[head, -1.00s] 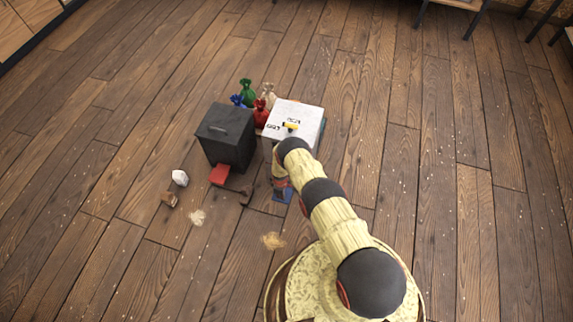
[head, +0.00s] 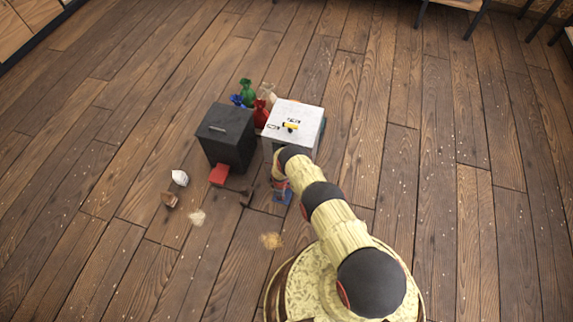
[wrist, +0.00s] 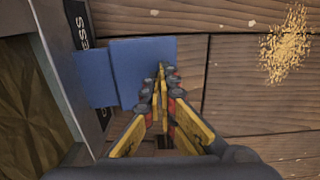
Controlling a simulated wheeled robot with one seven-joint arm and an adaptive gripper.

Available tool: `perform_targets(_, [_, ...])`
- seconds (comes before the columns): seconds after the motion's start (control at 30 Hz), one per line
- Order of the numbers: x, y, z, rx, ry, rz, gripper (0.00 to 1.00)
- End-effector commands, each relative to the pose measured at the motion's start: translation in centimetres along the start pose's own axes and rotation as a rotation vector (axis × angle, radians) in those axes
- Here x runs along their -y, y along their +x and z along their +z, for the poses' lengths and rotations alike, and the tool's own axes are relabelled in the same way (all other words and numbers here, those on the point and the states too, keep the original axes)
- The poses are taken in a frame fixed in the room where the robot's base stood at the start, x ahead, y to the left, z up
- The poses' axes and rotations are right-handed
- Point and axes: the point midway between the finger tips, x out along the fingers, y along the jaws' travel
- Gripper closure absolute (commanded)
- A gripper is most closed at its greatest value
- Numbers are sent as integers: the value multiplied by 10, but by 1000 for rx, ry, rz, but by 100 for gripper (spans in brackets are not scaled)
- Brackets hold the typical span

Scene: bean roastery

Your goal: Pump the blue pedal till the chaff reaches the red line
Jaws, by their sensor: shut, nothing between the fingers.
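The blue pedal (head: 284,198) juts out low at the front of the white-topped box (head: 297,118). It also shows in the wrist view as a flat blue plate (wrist: 128,56), joined to the box by a narrower blue piece. My gripper (wrist: 162,72) is shut and empty, its fingertips over the pedal's right part. I cannot tell whether they touch it. In the head view my arm hides much of the box's front. A brown, creased surface (wrist: 25,115) shows inside a grey frame in the wrist view. I see no red line.
A dark bin (head: 228,138) with a red pedal (head: 219,174) stands left of the box. Several tied sacks (head: 247,92) stand behind. Chaff piles (head: 271,240) and small lumps (head: 180,178) lie on the floor in front. The floor to the right is clear.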

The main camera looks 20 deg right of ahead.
Motion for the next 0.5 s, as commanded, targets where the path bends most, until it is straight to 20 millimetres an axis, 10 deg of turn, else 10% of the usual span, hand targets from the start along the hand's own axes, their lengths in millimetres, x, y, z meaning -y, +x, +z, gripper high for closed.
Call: perform_targets(0.5, [2, -14, 2, 3, 0, -4, 100])
